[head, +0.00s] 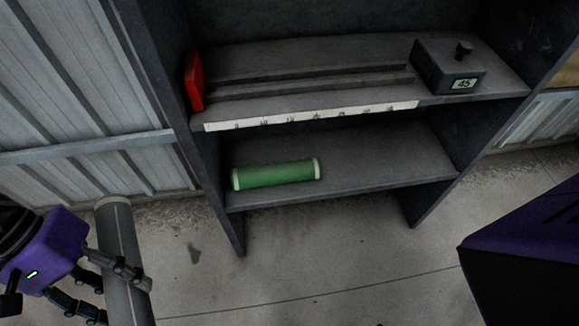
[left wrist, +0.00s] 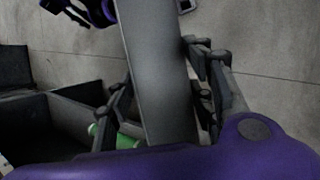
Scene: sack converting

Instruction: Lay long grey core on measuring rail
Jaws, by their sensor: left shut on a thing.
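The long grey core (head: 119,235) is a plain grey tube at the lower left of the head view, running off the bottom edge. My left gripper (head: 121,296) is shut on it, and the core stands clear of the shelves. In the left wrist view the core (left wrist: 152,60) runs up between the fingers and out at the top. The measuring rail (head: 310,82) is a dark grooved strip on the upper shelf, with nothing lying on it. My right gripper seems to show as purple and black parts (left wrist: 98,12) beside the core, its jaws unclear.
A red block (head: 194,81) stands at the rail's left end. A dark box with a knob and a "45" display (head: 464,84) stands at its right. A white scale strip (head: 312,116) lines the shelf front. A green roll (head: 277,174) lies on the lower shelf (head: 390,160).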

